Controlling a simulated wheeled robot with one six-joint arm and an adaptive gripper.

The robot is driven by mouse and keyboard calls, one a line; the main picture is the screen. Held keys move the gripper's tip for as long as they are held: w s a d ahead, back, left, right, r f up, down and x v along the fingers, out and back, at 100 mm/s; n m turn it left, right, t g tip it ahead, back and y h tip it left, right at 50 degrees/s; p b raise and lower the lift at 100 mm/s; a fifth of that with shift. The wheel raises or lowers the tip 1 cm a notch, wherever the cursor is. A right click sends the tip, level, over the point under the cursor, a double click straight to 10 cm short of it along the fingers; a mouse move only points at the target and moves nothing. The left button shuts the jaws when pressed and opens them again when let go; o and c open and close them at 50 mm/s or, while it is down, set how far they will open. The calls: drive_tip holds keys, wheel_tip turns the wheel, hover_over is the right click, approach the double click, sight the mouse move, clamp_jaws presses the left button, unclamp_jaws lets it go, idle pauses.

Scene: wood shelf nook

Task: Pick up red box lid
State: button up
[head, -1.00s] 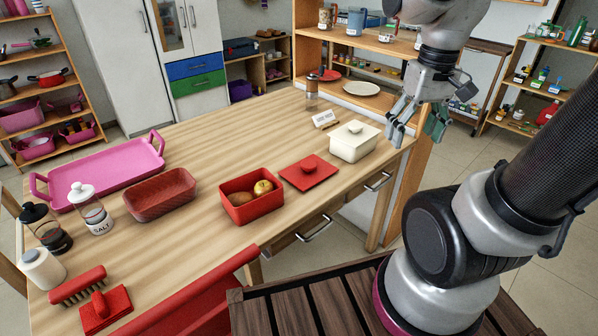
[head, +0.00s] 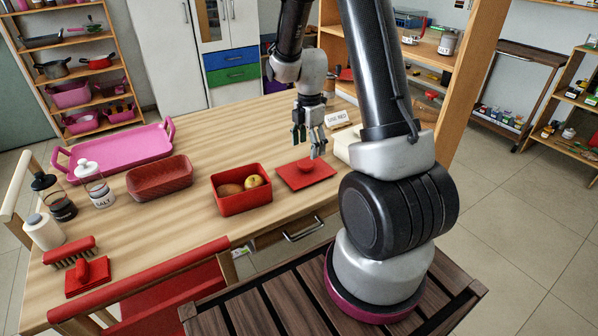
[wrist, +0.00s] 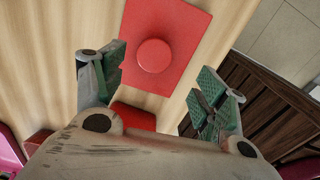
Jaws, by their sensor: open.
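The red box lid (head: 306,175) is a flat red square with a round knob, lying on the wooden table beside the red box. In the wrist view the lid (wrist: 183,52) lies beyond and between my fingers, its knob facing the camera. My gripper (head: 309,143) is open and empty above the table, over the lid's far side in the head view. In the wrist view my gripper (wrist: 162,95) shows its two green-padded fingers spread wide apart. The red box (head: 241,190) stands open with a potato and a yellow fruit inside.
A white lidded box (head: 345,145) stands to the right of the lid, partly hidden by my arm. A small label card (head: 337,119) is behind it. A dark red basket (head: 160,178) and a pink tray (head: 118,152) are to the left. A red chair (head: 150,290) stands at the table's front edge.

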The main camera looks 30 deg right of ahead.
sight(305, 164)
drive_tip(key=shift+w+n, duration=0.1)
drive_tip(key=shift+n, duration=0.4)
drive_tip(key=shift+f, duration=0.2)
drive_tip(key=f, duration=0.7)
drive_tip(key=shift+w+a+f, duration=0.2)
drive_tip(key=shift+a+f, duration=0.05)
drive_tip(key=shift+a, duration=0.05)
drive_tip(key=shift+c, duration=0.4)
drive_tip(key=c, duration=1)
